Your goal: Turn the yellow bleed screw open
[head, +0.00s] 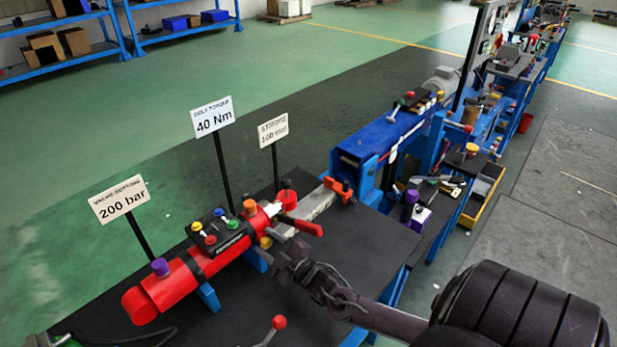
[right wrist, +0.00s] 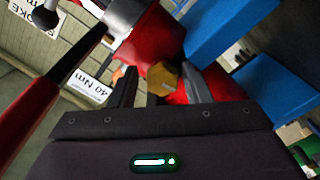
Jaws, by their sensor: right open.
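The yellow bleed screw (right wrist: 163,78) shows in the right wrist view on the underside of the red cylinder (right wrist: 158,42). In the head view a small yellow piece (head: 266,242) shows low on the near side of the red cylinder (head: 205,266), close to my right gripper (head: 279,256). My right gripper (right wrist: 160,88) is open in the wrist view. Its two fingers stand on either side of the screw, with gaps visible; I cannot tell whether either touches it. The red cylinder lies on blue supports on a black bench. My left gripper is not in view.
A red lever (head: 300,224) sticks out just above my right gripper. A red-knobbed lever (head: 279,322) stands near the front of the bench. Signs on posts, such as the 40 Nm sign (head: 213,117), rise behind the cylinder. A blue machine (head: 385,135) stands beyond.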

